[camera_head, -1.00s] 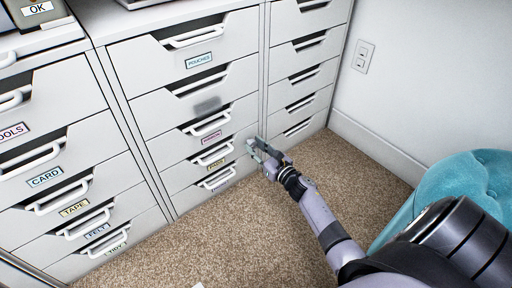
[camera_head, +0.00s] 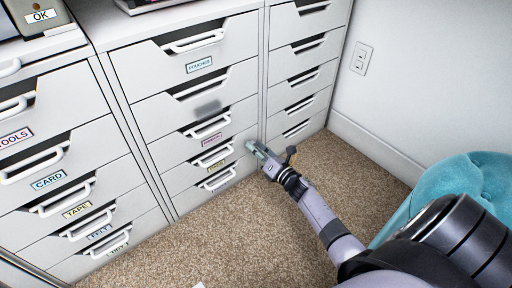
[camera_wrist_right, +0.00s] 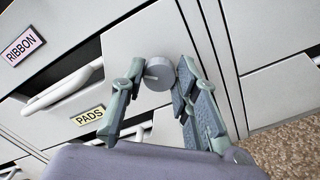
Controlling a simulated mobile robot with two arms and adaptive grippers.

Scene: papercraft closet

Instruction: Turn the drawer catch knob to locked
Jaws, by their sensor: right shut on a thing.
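The drawer catch knob (camera_wrist_right: 158,73) is a small round grey knob on the white cabinet front, beside the drawer labelled PADS (camera_wrist_right: 88,117). A short pale mark shows on its left part; I cannot read from it whether the catch is locked. My right gripper (camera_head: 253,148) reaches the lower right of the middle drawer column. In the right wrist view my right gripper (camera_wrist_right: 159,76) is shut on the knob, one finger on each side. In the head view the fingers mostly hide the knob. My left gripper is out of view.
A teal tufted seat (camera_head: 470,195) stands at the right. Brown carpet (camera_head: 240,235) lies open before the cabinet. A wall outlet (camera_head: 361,58) is at upper right.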

